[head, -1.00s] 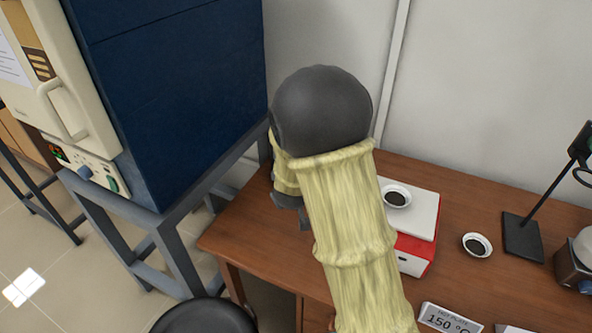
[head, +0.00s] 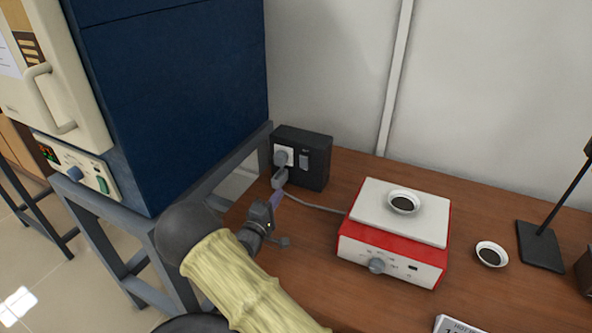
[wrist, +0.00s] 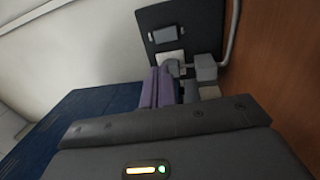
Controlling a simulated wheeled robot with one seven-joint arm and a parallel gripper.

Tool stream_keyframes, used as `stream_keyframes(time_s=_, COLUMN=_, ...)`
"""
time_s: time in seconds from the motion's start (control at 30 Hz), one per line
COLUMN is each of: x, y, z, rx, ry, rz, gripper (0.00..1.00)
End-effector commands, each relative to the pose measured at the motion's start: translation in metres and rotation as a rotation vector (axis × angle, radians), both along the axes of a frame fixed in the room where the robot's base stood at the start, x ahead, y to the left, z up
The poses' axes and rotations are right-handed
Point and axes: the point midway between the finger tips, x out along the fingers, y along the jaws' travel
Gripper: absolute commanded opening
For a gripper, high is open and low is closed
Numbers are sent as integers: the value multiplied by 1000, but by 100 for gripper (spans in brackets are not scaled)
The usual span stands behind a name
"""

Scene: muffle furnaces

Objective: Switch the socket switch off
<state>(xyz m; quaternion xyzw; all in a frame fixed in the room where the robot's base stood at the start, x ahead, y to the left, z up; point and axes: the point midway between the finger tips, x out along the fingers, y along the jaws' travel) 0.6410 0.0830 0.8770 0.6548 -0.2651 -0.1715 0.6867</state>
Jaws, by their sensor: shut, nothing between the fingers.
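The black socket box (head: 315,165) stands at the back left of the wooden table, against the wall. Its front carries a white socket face with a grey plug (head: 280,178) and cable, and a small grey switch (head: 303,155) to the right. My gripper (head: 277,198) is shut and empty, just in front of and below the plug. In the wrist view, my purple fingers (wrist: 158,76) point at the socket box (wrist: 210,14), close beside the plug (wrist: 205,68). A grey rocker (wrist: 166,35) shows on the box there. Whether the fingers touch anything, I cannot tell.
A red and white hot plate (head: 395,255) with a small dish stands right of my gripper, its cable running to the plug. Another dish (head: 491,254) and a black stand (head: 540,246) are farther right. The blue furnace (head: 175,100) on its grey frame is at the left.

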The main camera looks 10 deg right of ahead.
Motion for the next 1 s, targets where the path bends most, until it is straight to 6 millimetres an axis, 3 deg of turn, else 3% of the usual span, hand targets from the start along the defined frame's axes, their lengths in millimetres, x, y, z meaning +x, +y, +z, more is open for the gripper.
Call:
stream_keyframes(time_s=0.27, x=17, y=-13, z=3, rx=2, ry=-1, rz=-2, gripper=0)
stream_keyframes(time_s=0.8, x=92, y=-67, z=16, rx=3, ry=-1, rz=0, gripper=0)
stream_keyframes(time_s=1.0, x=110, y=-80, z=19, rx=3, ry=0, rz=0, gripper=0)
